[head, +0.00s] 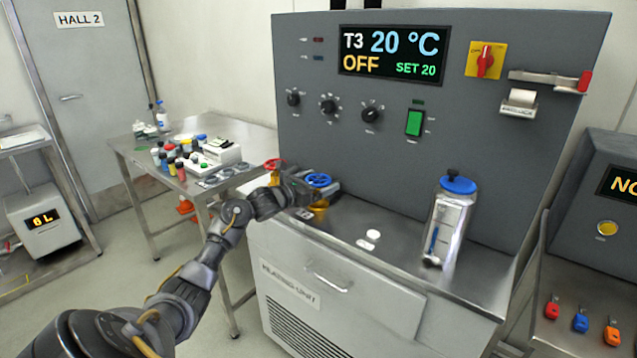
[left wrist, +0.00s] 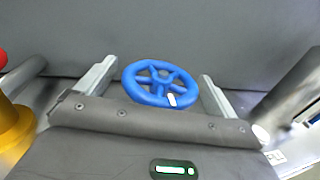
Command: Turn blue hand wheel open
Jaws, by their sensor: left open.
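The blue hand wheel (head: 319,180) is at the left end of the heating unit's steel top, close to the grey panel. My left gripper (head: 312,184) is at the wheel. In the left wrist view the blue hand wheel (left wrist: 160,84) sits between the two spread fingers of my left gripper (left wrist: 158,82), with a small gap on each side. The wheel has spokes and a white mark on its near rim. The gripper is open and holds nothing. My right gripper is not in view.
A red hand wheel (head: 274,164) is just left of the blue one, above my forearm. A glass vessel with a blue lid (head: 450,222) stands to the right on the steel top. A white disc (head: 373,235) lies between. The panel display (head: 390,52) reads 20 °C, OFF.

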